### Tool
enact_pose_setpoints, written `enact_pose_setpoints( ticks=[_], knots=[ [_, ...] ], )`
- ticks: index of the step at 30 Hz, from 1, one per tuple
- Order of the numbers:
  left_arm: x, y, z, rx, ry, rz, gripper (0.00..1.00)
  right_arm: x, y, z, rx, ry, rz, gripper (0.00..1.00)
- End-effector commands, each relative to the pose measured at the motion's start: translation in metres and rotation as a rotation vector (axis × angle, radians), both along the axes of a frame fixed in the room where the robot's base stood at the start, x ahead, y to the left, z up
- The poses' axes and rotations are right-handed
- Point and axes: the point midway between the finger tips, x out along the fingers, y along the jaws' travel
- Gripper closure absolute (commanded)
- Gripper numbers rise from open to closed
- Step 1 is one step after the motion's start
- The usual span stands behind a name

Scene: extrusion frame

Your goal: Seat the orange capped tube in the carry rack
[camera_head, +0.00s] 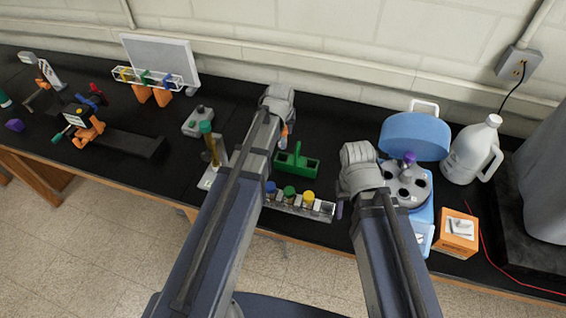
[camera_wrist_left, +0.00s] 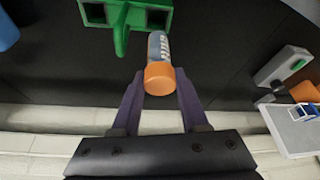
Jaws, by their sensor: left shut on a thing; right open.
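The orange capped tube (camera_wrist_left: 159,62) has a printed label and sits between the fingertips of my left gripper (camera_wrist_left: 160,88), which is shut on it. In the head view only a bit of orange shows beside my left gripper (camera_head: 284,130). The green carry rack (camera_head: 298,164) stands on the black bench, nearer the front edge than the tube. In the left wrist view the rack (camera_wrist_left: 121,22) is close beside the tube, with square openings in its top. My right gripper (camera_head: 341,208) is open, right of the rack and partly hidden by its own wrist.
A rack (camera_head: 318,207) with blue, green and yellow caps stands at the bench front. A centrifuge (camera_head: 408,190) with a raised blue lid, an orange box (camera_head: 456,233) and a white jug (camera_head: 470,152) are at right. A grey device (camera_head: 198,121) is left of the left arm.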

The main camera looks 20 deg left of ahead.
Motion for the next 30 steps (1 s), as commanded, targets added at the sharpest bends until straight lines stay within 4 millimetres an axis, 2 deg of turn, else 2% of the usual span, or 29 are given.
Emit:
enact_pose_setpoints(
  ticks=[5,14,23,30],
  knots=[
    [0.0,0.0,-0.015,0.0,0.0,0.0,1.0,0.0,0.0,-0.015,0.0,0.0,0.002,0.5],
    [0.0,0.0,-0.06,0.0,0.0,0.0,1.0,0.0,0.0,-0.06,-0.002,0.001,0.012,0.5],
    [0.0,0.0,-0.065,0.0,0.0,0.0,1.0,0.0,0.0,-0.065,-0.003,0.0,0.013,0.5],
    [0.0,0.0,-0.092,0.0,0.0,0.0,1.0,0.0,0.0,-0.092,-0.002,0.001,0.014,0.5]
  ],
)
